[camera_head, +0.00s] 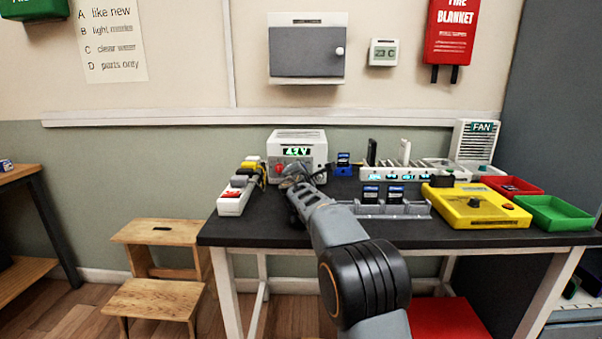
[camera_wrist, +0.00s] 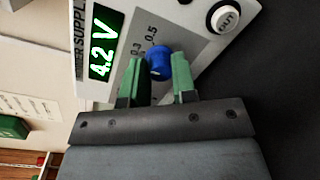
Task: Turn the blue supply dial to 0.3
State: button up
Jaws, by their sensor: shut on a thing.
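The power supply (camera_head: 312,140) is a white box at the back left of the black table, with a green display reading 4.2 V. In the wrist view the supply's front panel (camera_wrist: 200,45) shows sideways, with its blue dial (camera_wrist: 158,63) beside scale marks 0.3 and 0.5. My gripper (camera_wrist: 160,72) has its green fingertips on either side of the blue dial and is shut on it. The dial's pointer is not clear, so I cannot tell its setting. In the head view my gripper (camera_head: 293,178) is in front of the supply and hides the dial.
A power strip (camera_head: 235,196) with plugs lies left of the supply. A phone rack (camera_head: 385,208), a yellow device (camera_head: 474,207), a red tray (camera_head: 513,186) and a green tray (camera_head: 553,213) stand to the right.

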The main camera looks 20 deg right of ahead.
jog(key=o, duration=0.9)
jog(key=shift+b+v, duration=0.7)
jog(key=shift+v, duration=3.05)
jog(key=s+d+r+m+g+h+p, duration=0.1)
jog(key=s+d+r+m+g+p, duration=0.15)
jog(key=s+r+m+p, duration=0.5)
jog(key=s+d+r+m+g+p, duration=0.2)
jog(key=s+r+m+g+p, duration=0.25)
jog(key=s+p, duration=0.55)
jog(key=s+a+r+m+g+y+p, duration=0.1)
jog(key=s+a+m+g+y+p, duration=0.1)
jog(key=s+p, duration=0.4)
jog(key=s+a+r+m+g+y+p, duration=0.1)
jog(key=s+a+m+y+p, duration=0.2)
jog(key=s+p, duration=0.3)
jog(key=s+a+r+m+g+y+p, duration=0.1)
jog(key=s+a+m+g+y+p, duration=0.1)
jog(key=s+a+m+p, duration=0.2)
jog(key=shift+s+g+p, duration=0.3)
jog(key=shift+s+p, duration=0.85)
jog(key=shift+s, duration=0.65)
